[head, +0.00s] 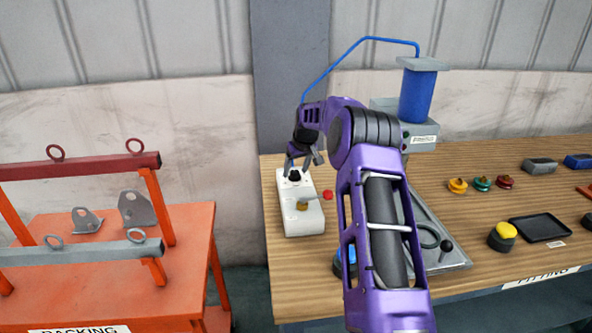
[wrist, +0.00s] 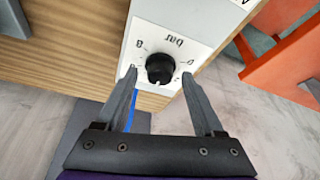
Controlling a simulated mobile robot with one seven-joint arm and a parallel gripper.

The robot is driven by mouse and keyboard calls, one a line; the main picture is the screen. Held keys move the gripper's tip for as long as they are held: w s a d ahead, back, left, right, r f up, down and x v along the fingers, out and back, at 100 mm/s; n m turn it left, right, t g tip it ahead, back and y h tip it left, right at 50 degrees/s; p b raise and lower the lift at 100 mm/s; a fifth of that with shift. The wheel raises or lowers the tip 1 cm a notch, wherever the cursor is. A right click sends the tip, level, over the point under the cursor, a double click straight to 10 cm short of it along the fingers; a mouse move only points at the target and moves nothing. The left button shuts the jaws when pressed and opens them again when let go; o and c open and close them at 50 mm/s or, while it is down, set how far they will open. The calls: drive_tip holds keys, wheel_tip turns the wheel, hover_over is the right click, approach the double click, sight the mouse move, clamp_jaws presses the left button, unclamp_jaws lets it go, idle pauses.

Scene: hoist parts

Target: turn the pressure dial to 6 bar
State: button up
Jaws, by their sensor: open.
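The pressure dial is a black round knob (wrist: 160,66) on a white plate marked "bar", which appears upside down in the wrist view. A small light mark shows at the knob's lower edge; which number it points to I cannot tell. In the head view the dial (head: 295,175) sits at the far end of a white box (head: 304,217). My gripper (wrist: 160,74) is open, with one finger on each side of the knob in the picture. Whether the fingers touch it I cannot tell. In the head view my gripper (head: 306,158) is just above the dial.
The box stands near the left edge of the wooden bench (head: 455,170). A brass-coloured knob (head: 302,206) and a red button (head: 328,195) are close by. A grey panel with a lever (head: 446,246) lies to the right. An orange table (head: 185,250) stands left across a gap.

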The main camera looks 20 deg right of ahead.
drive_tip(key=shift+f, duration=0.1)
clamp_jaws()
idle(0.3)
drive_tip(key=shift+m, duration=0.5)
drive_tip(key=m, duration=0.1)
drive_tip(key=m+h, duration=0.1)
drive_tip(key=m, duration=0.1)
drive_tip(key=m+h, duration=0.1)
drive_tip(key=shift+w+a+m, duration=0.1)
drive_tip(key=shift+a+m, duration=0.2)
drive_tip(key=shift+m, duration=0.1)
drive_tip(key=m+h, duration=0.1)
drive_tip(key=m, duration=0.1)
drive_tip(key=shift+a+m+g+p, duration=0.1)
drive_tip(key=shift+m+g+p, duration=0.2)
drive_tip(key=shift+p, duration=0.05)
drive_tip(key=shift+w+m+g+h+p, duration=0.1)
drive_tip(key=shift+m+g+h+p, duration=0.25)
drive_tip(key=shift+m, duration=0.6)
drive_tip(key=shift+w+m+g+h+p, duration=0.1)
drive_tip(key=shift+m+g+h+p, duration=0.2)
drive_tip(key=shift+m, duration=0.65)
